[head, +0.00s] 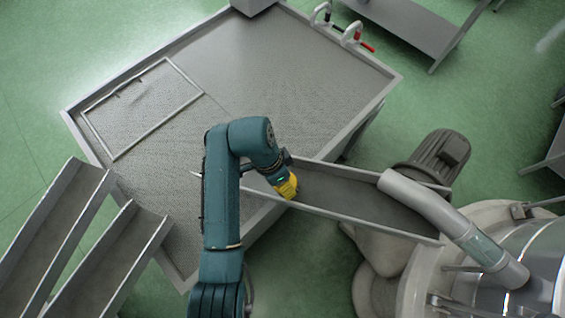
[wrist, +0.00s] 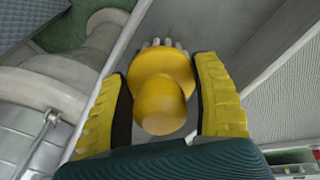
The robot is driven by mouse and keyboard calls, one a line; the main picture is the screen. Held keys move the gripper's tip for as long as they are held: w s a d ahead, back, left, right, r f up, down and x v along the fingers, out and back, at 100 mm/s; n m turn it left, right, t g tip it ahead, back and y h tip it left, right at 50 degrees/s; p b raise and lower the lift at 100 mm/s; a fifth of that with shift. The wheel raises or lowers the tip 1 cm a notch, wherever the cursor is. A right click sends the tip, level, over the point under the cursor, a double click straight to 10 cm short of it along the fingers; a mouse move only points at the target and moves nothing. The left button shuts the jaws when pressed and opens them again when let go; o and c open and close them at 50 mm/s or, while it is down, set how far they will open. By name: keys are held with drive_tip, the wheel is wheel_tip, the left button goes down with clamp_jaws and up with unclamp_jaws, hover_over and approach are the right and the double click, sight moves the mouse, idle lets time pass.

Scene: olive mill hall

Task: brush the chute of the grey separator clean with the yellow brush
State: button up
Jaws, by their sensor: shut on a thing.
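The chute (head: 365,203) of the grey separator is a long sloping trough with raised side walls. It runs from beside the perforated table down to the right, under a grey pipe. My gripper (head: 287,187) is over the chute's upper left end. In the wrist view my gripper (wrist: 165,110) has its two yellow-padded fingers shut on the yellow brush (wrist: 160,90). The brush's pale bristles (wrist: 163,43) point toward the chute floor (wrist: 210,30). I cannot tell whether they touch it. In the head view the brush is hard to separate from the yellow fingers.
The separator's round metal body (head: 525,270) stands at the lower right, with a motor (head: 438,158) behind the chute. The grey pipe (head: 420,200) crosses over the chute's right end. A perforated table (head: 290,60) lies left, with two more troughs (head: 125,255) at lower left.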

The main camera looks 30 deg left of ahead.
drive_tip(key=shift+s+f, duration=0.1)
drive_tip(key=shift+f, duration=0.2)
drive_tip(key=shift+a+f, duration=0.1)
drive_tip(key=shift+a, duration=0.1)
drive_tip(key=shift+c, duration=0.4)
drive_tip(key=shift+s+a+f, duration=0.15)
drive_tip(key=shift+s+a, duration=0.05)
drive_tip(key=shift+a, duration=0.65)
drive_tip(key=shift+s+a+f, duration=0.1)
drive_tip(key=shift+s+a, duration=0.05)
drive_tip(key=shift+a, duration=0.7)
drive_tip(key=shift+r+p, duration=0.2)
drive_tip(key=shift+p, duration=0.3)
drive_tip(key=shift+w+d+r, duration=0.15)
drive_tip(key=shift+d+r, duration=0.05)
drive_tip(key=shift+d, duration=0.45)
drive_tip(key=shift+w+d+r, duration=0.1)
drive_tip(key=shift+d+r, duration=0.05)
drive_tip(key=shift+d, duration=0.5)
drive_tip(key=shift+w+d+r, duration=0.15)
drive_tip(key=shift+d+r, duration=0.05)
drive_tip(key=shift+d, duration=0.45)
drive_tip(key=shift+v, duration=3)
drive_tip(key=shift+r, duration=0.1)
